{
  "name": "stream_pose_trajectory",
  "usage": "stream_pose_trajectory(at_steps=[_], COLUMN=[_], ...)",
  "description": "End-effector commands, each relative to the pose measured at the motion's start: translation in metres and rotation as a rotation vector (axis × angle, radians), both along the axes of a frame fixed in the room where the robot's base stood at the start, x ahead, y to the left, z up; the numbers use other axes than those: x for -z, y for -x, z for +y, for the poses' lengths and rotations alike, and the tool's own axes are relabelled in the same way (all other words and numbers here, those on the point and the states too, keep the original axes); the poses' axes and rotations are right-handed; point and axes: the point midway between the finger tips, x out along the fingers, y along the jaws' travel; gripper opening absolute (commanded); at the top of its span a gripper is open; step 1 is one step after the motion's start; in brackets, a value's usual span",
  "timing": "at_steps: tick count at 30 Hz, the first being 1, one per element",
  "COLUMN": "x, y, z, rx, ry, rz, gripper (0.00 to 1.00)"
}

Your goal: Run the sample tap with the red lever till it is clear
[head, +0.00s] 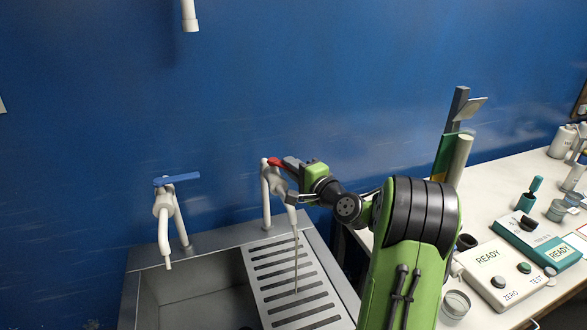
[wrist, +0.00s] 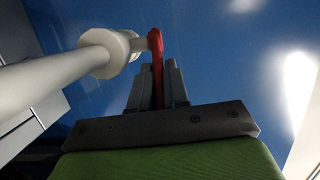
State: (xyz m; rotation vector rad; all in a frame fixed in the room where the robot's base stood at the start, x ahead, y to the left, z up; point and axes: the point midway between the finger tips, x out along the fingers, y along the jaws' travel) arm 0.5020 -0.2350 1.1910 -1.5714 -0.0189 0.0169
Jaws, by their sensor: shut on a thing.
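The sample tap (head: 266,200) stands at the back of the sink, with its red lever (head: 274,162) on top. My gripper (head: 288,166) is shut on the red lever; in the wrist view the lever (wrist: 155,45) runs down between my two fingers (wrist: 157,88). A thin stream (head: 296,262) falls from the tap's spout onto the slotted drainboard (head: 262,273). The stream looks pale greyish; it is too thin to tell how clear it is. The tap's white body (wrist: 112,52) shows beside the lever in the wrist view.
A second tap with a blue lever (head: 177,180) stands left over the sink basin (head: 190,297). A white pipe end (head: 190,15) hangs above. The right-hand bench (head: 499,218) holds meters (head: 500,277), small jars (head: 456,304) and upright boards.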

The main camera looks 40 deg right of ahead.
Motion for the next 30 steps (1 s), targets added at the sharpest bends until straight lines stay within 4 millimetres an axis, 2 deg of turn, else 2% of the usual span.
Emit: stream_pose_trajectory(at_steps=[2, 3, 6, 14, 17, 20, 30], x=[0.001, 0.001, 0.001, 0.0, 0.001, 0.002, 0.003], y=[0.0, 0.0, 0.0, 0.0, 0.008, 0.029, 0.126], z=[0.0, 0.0, 0.0, 0.0, -0.002, -0.003, -0.005], rx=[-0.001, -0.001, -0.001, -0.001, 0.001, 0.005, 0.007], ry=[-0.001, -0.001, -0.001, -0.001, -0.002, -0.002, -0.003], rz=[0.002, 0.002, 0.002, 0.001, 0.003, 0.002, 0.002], gripper=[0.0, 0.2, 0.35, 0.36, 0.36, 0.36, 0.36])
